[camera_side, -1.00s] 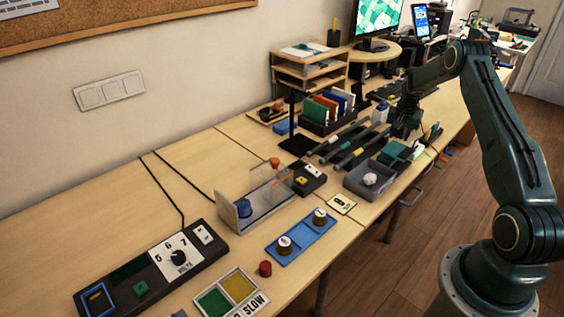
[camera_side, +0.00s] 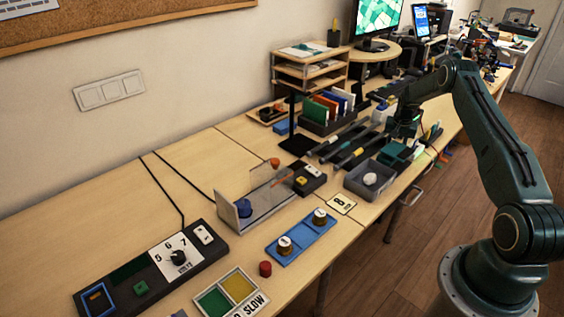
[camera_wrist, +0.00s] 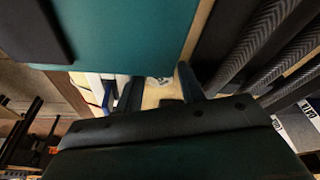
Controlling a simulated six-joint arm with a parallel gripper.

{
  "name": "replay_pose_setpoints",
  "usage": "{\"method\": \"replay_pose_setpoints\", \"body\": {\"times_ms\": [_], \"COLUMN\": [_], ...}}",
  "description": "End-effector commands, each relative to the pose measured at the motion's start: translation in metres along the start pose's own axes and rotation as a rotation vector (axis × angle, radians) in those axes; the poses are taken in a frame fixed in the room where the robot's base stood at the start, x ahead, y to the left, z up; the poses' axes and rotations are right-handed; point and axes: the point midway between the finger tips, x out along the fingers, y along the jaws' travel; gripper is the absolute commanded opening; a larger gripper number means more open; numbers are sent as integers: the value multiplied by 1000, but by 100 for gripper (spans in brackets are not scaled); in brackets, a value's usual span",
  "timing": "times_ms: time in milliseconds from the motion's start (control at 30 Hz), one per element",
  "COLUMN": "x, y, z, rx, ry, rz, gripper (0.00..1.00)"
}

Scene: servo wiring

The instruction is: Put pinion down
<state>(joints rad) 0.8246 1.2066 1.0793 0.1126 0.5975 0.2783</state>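My gripper (camera_side: 404,128) hangs low over the far right part of the bench, beside a teal block (camera_side: 395,153). In the wrist view, its two dark fingers (camera_wrist: 160,88) stand apart with pale wood between them. A small greyish patch shows between the fingertips; I cannot tell what it is. I cannot clearly identify a pinion near the gripper. A round white piece (camera_side: 370,179) lies in the grey tray (camera_side: 352,187) in front of the gripper. Two brass-sided, white-topped round pieces (camera_side: 284,245) stand on a blue plate (camera_side: 301,240).
Dark ribbed bars (camera_wrist: 265,45) lie close to the right of the fingers, and a large teal surface (camera_wrist: 120,35) is at upper left. A file holder (camera_side: 325,120) and a wooden shelf (camera_side: 300,72) stand behind.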

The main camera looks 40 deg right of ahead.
Motion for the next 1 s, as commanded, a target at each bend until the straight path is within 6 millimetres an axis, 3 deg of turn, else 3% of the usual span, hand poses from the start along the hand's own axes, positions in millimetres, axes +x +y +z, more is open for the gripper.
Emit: {"method": "replay_pose_setpoints", "body": {"times_ms": [167,300,367,767,1000], "x": [0,0,0,-6,-30], "y": [0,0,0,0,0], "z": [0,0,0,-2,-9], "rx": [0,0,0,0,0], "ry": [0,0,0,0,3], "rz": [0,0,0,0,-1], "gripper": [39,11,6,6,6]}}
